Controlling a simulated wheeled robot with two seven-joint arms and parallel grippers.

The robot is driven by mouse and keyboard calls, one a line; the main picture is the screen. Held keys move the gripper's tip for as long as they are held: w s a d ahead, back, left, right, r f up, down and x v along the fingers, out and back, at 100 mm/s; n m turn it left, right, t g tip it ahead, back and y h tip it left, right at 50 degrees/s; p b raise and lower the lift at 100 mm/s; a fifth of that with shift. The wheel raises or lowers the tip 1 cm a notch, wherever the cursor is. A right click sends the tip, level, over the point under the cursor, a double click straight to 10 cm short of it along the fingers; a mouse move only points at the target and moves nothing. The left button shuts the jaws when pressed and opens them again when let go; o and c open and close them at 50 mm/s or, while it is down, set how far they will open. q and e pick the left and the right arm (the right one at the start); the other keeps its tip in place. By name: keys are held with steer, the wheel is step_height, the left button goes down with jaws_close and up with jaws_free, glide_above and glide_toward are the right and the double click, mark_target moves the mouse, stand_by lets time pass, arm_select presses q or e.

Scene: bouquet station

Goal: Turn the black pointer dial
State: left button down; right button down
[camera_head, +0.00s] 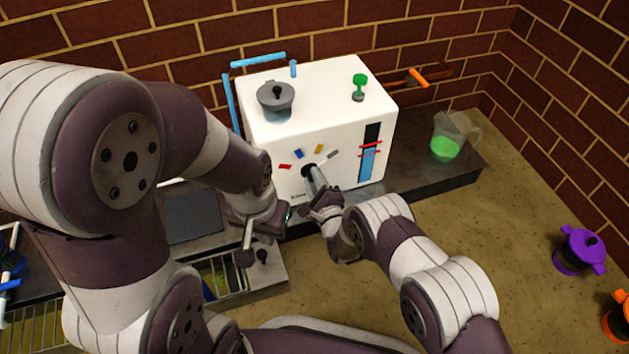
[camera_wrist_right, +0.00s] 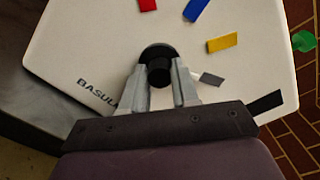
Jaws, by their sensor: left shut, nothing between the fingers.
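The black pointer dial (camera_wrist_right: 158,73) is a round black knob on the front of a white box machine (camera_wrist_right: 75,50), seen in the right wrist view. In the head view the dial (camera_head: 308,171) is partly covered by my right gripper (camera_head: 317,184). The right gripper's two grey fingers (camera_wrist_right: 159,88) lie on either side of the knob and appear closed on it. Red, blue, yellow and grey marks (camera_wrist_right: 222,43) surround the dial. My left gripper (camera_head: 268,215) is shut and empty, left of the dial and in front of the machine's lower left; its fingertips are hard to make out.
A grey lidded pot (camera_head: 276,98) and a green knob (camera_head: 360,85) are on the machine's top. A blue level gauge (camera_head: 367,165) is on its front right. A jug with green liquid (camera_head: 446,148) stands to the right.

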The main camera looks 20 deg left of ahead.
steer(key=shift+n, duration=0.4)
steer(key=shift+n+p, duration=0.75)
steer(key=shift+n, duration=6.65)
steer(key=c, duration=0.8)
jaws_free()
steer(key=shift+c, duration=0.2)
